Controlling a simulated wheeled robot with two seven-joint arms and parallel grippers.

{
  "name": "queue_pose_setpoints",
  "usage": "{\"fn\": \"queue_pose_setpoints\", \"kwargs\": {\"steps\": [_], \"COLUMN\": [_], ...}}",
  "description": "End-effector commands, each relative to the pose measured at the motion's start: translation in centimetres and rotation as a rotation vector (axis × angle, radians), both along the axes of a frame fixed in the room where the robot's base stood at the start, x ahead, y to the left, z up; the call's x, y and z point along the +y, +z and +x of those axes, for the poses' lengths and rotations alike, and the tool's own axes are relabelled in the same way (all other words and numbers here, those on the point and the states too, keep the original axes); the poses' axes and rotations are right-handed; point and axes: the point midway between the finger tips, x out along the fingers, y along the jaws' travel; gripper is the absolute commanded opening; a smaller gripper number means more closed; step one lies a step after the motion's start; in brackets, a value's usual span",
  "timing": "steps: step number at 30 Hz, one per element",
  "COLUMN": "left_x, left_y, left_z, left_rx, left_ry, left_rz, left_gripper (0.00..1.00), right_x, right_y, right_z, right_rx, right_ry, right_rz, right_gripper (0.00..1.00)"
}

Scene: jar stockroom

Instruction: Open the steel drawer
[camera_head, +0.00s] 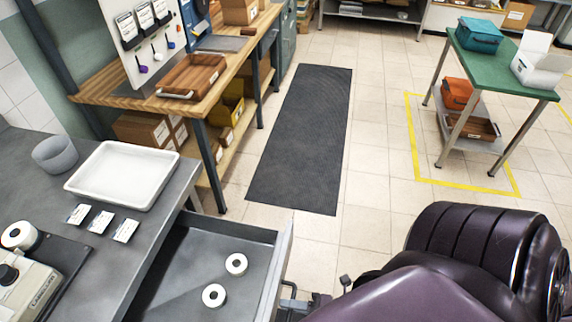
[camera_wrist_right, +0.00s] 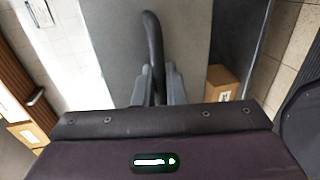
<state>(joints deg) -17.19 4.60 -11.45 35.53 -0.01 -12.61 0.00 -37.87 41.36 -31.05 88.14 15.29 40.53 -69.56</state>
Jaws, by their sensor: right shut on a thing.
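The steel drawer (camera_head: 190,268) is pulled out from under the grey counter at the lower left in the head view. Its inside shows, with two white rolls (camera_head: 236,264) lying on its floor. In the wrist view its grey front (camera_wrist_right: 192,45) is close, with a dark bar handle (camera_wrist_right: 152,38). My right gripper (camera_wrist_right: 158,88) is shut on this handle. In the head view the right gripper (camera_head: 314,298) is at the drawer's front, partly hidden by my dark purple arm. My left gripper is not in view.
The grey counter (camera_head: 165,210) holds a white tray (camera_head: 124,174), a grey bowl (camera_head: 55,153), several labels and a scale-like device (camera_head: 25,285). A wooden workbench (camera_head: 215,72) stands behind. A black mat (camera_head: 303,140) lies on open tiled floor. A green-topped cart (camera_head: 500,68) stands at right.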

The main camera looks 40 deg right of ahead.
Motion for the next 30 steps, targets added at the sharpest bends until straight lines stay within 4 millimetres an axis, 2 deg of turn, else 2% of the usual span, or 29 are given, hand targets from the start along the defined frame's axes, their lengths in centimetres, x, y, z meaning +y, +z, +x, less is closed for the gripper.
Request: {"fn": "queue_pose_setpoints", "kwargs": {"steps": [7,8,11,20,23,30], "left_x": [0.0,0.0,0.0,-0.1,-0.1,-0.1], "left_y": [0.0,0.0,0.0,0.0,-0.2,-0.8], "left_z": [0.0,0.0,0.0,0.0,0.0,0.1], "left_rx": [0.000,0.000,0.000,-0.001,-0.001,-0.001], "left_ry": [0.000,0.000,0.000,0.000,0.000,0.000], "left_rz": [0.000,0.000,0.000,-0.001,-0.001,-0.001], "left_gripper": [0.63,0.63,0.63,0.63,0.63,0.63], "right_x": [-0.1,-0.1,-0.1,-0.1,-0.6,-3.0], "right_y": [0.0,0.0,0.0,0.0,0.0,0.8], "right_z": [0.0,0.0,0.0,-0.1,-0.9,-4.2], "right_rx": [0.000,0.000,0.000,0.001,0.003,0.005], "right_ry": [-0.002,-0.002,-0.002,-0.001,0.000,0.001], "right_rz": [-0.002,-0.002,-0.002,-0.001,-0.002,-0.003], "right_gripper": [0.00,0.13,0.26,0.27,0.27,0.27]}}
